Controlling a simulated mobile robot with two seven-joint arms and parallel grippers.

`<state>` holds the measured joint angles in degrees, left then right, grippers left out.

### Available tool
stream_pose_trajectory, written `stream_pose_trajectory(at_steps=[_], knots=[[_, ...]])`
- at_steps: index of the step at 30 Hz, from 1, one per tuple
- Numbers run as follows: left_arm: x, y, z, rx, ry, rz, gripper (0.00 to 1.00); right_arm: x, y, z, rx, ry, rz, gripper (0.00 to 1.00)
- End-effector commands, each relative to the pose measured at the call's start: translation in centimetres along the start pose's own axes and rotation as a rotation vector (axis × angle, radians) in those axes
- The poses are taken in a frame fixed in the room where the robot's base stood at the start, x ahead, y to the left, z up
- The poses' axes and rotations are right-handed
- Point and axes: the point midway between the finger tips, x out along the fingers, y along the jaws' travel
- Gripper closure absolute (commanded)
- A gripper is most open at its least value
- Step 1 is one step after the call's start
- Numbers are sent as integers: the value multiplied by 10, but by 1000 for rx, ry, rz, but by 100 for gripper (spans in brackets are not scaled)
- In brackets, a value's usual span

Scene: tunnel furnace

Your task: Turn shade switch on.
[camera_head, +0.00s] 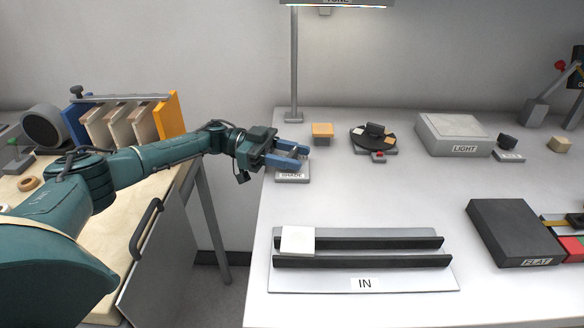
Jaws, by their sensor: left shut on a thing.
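The shade switch (292,178) is a small grey block with a SHADE label on the white table, near its left edge. My left gripper (303,153) reaches in from the left, just over the switch. Its blue fingers are shut on the switch's upper part, which they mostly hide. I cannot tell the switch's position. My right gripper is not in view.
On the white table (500,290) are an IN rack (440,282) with a white tile (297,241), an orange block (322,130), a dark round turntable (373,145), a LIGHT box (453,128) and a black FLAT box (510,230). A lamp post (294,70) rises behind the gripper.

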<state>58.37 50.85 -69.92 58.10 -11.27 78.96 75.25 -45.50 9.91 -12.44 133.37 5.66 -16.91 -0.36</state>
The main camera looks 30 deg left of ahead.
Motion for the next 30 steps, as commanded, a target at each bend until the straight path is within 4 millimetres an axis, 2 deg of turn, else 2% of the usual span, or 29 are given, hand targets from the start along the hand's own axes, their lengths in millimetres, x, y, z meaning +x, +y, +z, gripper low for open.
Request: stream_pose_trajectory(at_steps=[1,7,12,27,28,30], knots=[[0,-1,6,1,2,29,83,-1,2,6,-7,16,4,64],[0,-1,3,1,3,126,83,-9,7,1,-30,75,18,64],[0,0,1,0,3,172,83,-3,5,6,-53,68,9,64],[0,0,-1,-1,4,192,83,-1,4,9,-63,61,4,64],[0,0,-1,-1,4,192,59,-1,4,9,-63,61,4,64],[0,0,-1,0,4,192,53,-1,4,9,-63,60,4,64]])
